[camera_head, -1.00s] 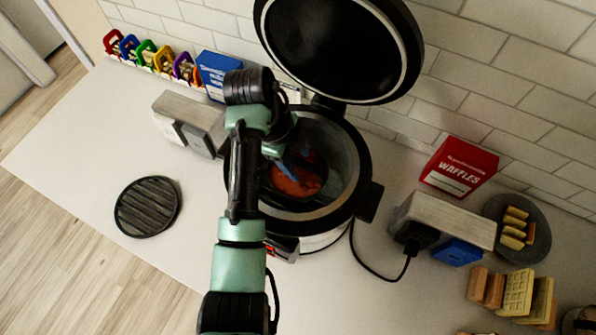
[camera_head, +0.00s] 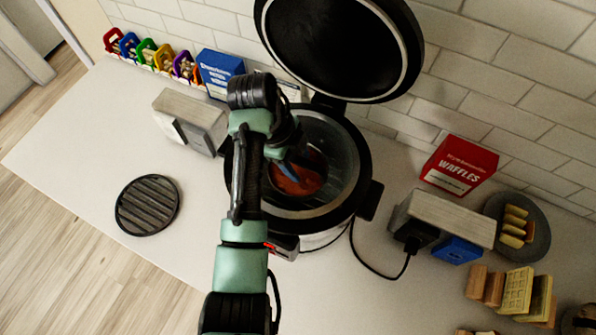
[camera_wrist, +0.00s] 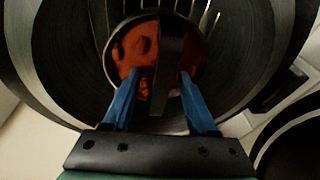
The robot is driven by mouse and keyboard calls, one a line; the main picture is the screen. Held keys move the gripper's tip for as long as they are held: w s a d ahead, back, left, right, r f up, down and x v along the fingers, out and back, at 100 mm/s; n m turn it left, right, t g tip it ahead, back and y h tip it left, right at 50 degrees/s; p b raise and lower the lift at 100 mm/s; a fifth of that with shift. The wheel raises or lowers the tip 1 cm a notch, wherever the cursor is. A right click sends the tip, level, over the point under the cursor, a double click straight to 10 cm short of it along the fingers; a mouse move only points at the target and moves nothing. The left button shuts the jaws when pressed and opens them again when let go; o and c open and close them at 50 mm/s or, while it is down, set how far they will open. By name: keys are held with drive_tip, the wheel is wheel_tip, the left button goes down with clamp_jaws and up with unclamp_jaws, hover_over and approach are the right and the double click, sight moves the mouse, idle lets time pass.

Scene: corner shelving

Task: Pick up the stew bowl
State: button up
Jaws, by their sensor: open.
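The stew bowl (camera_head: 300,181) sits inside the open round cooker (camera_head: 343,150), with red-orange stew in it. In the wrist view the bowl (camera_wrist: 128,45) lies ahead of my gripper, with a dark upright band across its middle. My gripper (camera_wrist: 157,78) is open, with one blue finger on each side of that band. The fingertips overlap the lower part of the stew in the picture; I cannot tell whether they touch the bowl. In the head view my gripper (camera_head: 287,170) reaches down into the cooker, and my arm hides the bowl's left part.
The cooker's lid (camera_head: 340,45) stands raised behind. A round black trivet (camera_head: 147,205) lies on the clear left counter. A grey toaster (camera_head: 190,122) stands left of the cooker; another toaster (camera_head: 445,218) and a red waffles box (camera_head: 459,166) stand right. A cable runs at the front right.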

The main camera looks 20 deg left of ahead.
clamp_jaws()
idle(1.4)
